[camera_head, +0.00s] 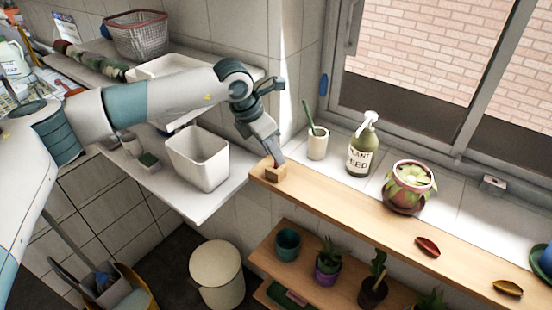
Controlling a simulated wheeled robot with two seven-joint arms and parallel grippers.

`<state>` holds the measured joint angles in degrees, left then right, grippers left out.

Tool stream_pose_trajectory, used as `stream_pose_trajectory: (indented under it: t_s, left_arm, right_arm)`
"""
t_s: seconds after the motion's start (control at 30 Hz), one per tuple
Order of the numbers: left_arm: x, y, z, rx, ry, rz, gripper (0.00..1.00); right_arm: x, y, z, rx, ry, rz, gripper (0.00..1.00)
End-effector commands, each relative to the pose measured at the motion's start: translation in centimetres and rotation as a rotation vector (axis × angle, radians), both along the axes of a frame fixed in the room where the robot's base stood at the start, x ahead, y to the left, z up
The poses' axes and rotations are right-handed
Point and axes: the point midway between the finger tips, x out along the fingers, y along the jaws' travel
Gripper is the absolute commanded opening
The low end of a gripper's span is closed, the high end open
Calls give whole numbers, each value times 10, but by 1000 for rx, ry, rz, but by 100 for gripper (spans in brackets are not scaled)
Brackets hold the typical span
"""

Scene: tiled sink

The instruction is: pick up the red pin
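A small red pointed oval piece (428,246), which looks like the red pin, lies on the wooden sill board (340,208) at the right. A similar yellow-brown piece (508,288) lies farther right. My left gripper (277,160) points down at the left end of the board, just above or at a small wooden block (275,174), well left of the red piece. Its fingers look close together, but their gap is hard to see, and I cannot tell whether they touch the block. My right gripper is out of view.
A soap-like bottle (361,150), a white cup (317,143) and a potted plant (408,186) stand along the tiled window ledge. A white bin (198,158) stands on the left counter. A lower shelf holds several small pots. The board between block and red piece is clear.

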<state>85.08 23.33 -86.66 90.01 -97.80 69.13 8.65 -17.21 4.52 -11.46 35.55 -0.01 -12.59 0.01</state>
Motion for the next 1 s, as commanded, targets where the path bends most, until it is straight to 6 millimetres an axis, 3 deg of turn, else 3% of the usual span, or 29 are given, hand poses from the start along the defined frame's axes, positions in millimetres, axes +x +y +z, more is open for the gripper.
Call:
stream_pose_trajectory:
  t_s: [0.1, 0.3, 0.77, 0.9, 1.0]
  left_arm:
    - [3, -5, -9, 2, 3, 1, 29]
    - [5, -8, -22, 1, 1, 1, 29]
    - [6, -8, -23, 0, 0, 1, 29]
    - [6, -8, -23, 0, -1, 0, 0]
    - [6, -8, -23, 0, -1, 0, 0]
  right_arm:
    - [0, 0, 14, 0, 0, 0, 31]
    - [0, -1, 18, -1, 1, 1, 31]
    - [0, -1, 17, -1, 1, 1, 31]
    - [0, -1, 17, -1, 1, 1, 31]
    - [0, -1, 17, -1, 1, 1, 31]
